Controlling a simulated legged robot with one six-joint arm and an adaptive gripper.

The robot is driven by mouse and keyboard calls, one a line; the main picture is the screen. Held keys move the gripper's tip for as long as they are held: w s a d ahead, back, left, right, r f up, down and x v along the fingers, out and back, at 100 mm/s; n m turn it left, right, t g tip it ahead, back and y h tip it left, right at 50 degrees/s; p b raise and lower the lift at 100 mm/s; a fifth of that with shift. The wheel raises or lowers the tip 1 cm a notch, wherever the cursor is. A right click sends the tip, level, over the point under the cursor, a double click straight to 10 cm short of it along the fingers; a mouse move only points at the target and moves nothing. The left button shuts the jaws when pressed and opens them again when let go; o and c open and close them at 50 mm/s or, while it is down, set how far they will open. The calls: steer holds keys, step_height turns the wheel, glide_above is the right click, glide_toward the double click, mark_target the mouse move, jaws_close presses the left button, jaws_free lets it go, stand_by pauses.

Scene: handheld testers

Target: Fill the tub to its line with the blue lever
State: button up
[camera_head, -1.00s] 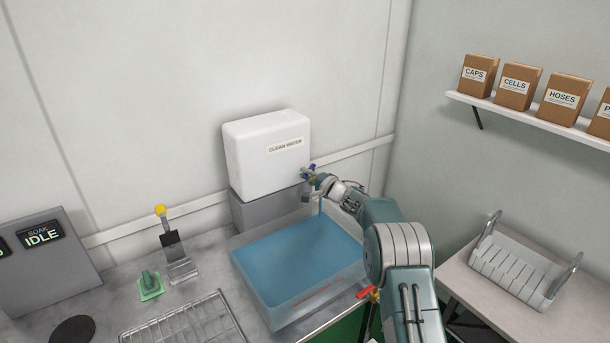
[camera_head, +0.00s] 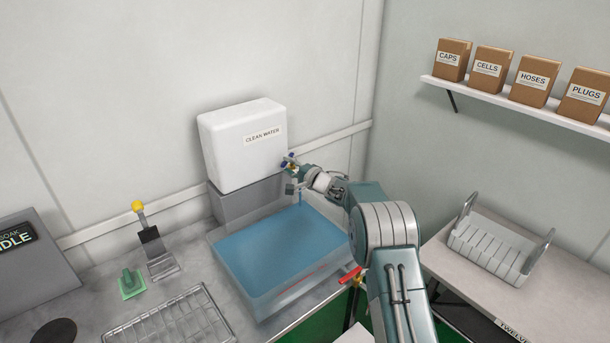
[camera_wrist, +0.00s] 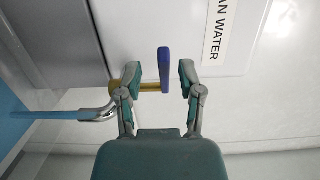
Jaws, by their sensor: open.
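The blue lever (camera_wrist: 165,68) stands on a brass valve (camera_wrist: 150,87) below the white clean water tank (camera_head: 240,148). My gripper (camera_wrist: 160,85) is open, with one finger on each side of the blue lever and a gap visible on both sides. In the head view my gripper (camera_head: 292,168) is at the tank's lower right corner and mostly covers the lever. A chrome spout (camera_wrist: 95,115) has a blue stream coming from it in the wrist view. The clear tub (camera_head: 262,308) below holds blue water (camera_head: 285,250) across its whole width. A red mark shows low on its front side; I cannot tell the level against a line.
A red-handled valve (camera_head: 350,275) is at the tub's front right corner. A wire rack (camera_head: 170,322), a green piece (camera_head: 131,283) and a yellow-knobbed lever (camera_head: 138,206) stand left. A white rack (camera_head: 505,248) is on the right table. Boxes line a shelf (camera_head: 520,105).

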steer(key=v, duration=1)
steer(key=shift+d, duration=0.15)
steer(key=shift+f, duration=0.1)
stand_by(6.8)
